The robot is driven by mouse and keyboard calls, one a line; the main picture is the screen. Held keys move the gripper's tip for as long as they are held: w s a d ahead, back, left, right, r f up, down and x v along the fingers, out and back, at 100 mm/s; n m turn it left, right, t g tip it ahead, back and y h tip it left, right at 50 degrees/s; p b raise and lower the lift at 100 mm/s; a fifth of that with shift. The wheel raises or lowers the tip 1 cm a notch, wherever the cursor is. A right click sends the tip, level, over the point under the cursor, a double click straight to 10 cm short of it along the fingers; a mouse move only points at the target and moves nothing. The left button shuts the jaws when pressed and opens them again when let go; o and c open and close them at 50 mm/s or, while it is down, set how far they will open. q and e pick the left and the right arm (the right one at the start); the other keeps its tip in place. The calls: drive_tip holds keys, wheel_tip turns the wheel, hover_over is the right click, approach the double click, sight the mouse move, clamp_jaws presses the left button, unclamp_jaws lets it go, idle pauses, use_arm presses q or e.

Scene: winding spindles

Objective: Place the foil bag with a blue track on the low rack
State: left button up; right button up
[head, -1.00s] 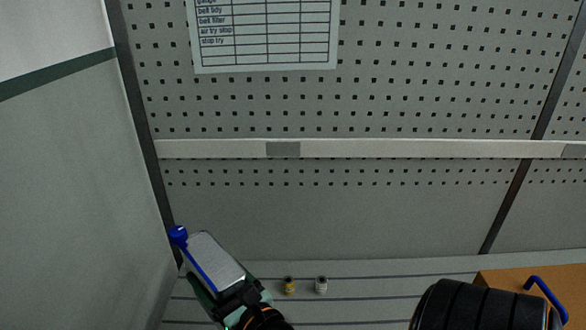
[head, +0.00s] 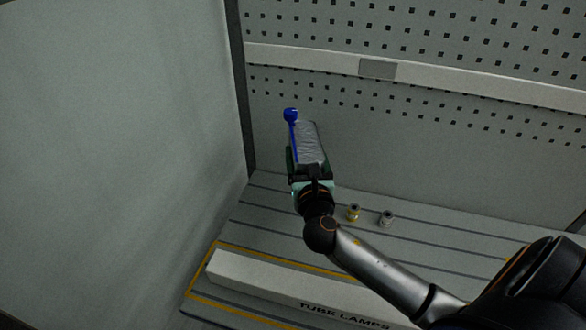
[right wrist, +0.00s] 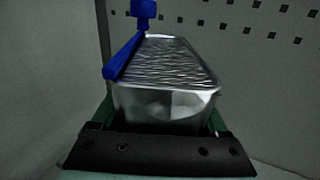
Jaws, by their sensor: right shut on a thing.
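The foil bag (head: 311,144) is a silver, crinkled block with a blue track (head: 293,132) along its left edge and a blue knob at the far end. My right gripper (head: 309,166) is shut on the foil bag and holds it up in front of the back panel, above the slatted surface. In the right wrist view the foil bag (right wrist: 170,75) sits between the green fingers, its blue track (right wrist: 125,57) on the left. My left gripper is not in view. I cannot tell which surface is the low rack.
A slatted surface (head: 440,225) lies below, with a yellow-banded small jar (head: 353,212) and a grey one (head: 387,218) on it. A long white box marked "TUBE LAMPS" (head: 270,283) lies nearer. A plain wall (head: 120,130) stands left; a perforated panel (head: 450,90) stands behind.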

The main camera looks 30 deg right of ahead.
drive_tip(key=w+f+b, duration=0.2)
drive_tip(key=w+f, duration=0.3)
drive_tip(key=shift+a+f, duration=0.1)
drive_tip(key=shift+f, duration=0.1)
drive_tip(key=shift+w+f+b, duration=0.35)
drive_tip(key=shift+w+f, duration=0.2)
drive_tip(key=shift+f, duration=0.05)
wheel_tip(320, 180, down, 3)
drive_tip(key=shift+r+b, duration=0.15)
drive_tip(key=shift+b, duration=0.4)
drive_tip(key=shift+f, duration=0.3)
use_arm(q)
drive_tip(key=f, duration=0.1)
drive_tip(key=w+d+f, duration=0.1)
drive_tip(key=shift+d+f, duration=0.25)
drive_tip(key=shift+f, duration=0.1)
use_arm(e)
drive_tip(key=o, duration=1.5)
drive_tip(key=shift+o, duration=0.2)
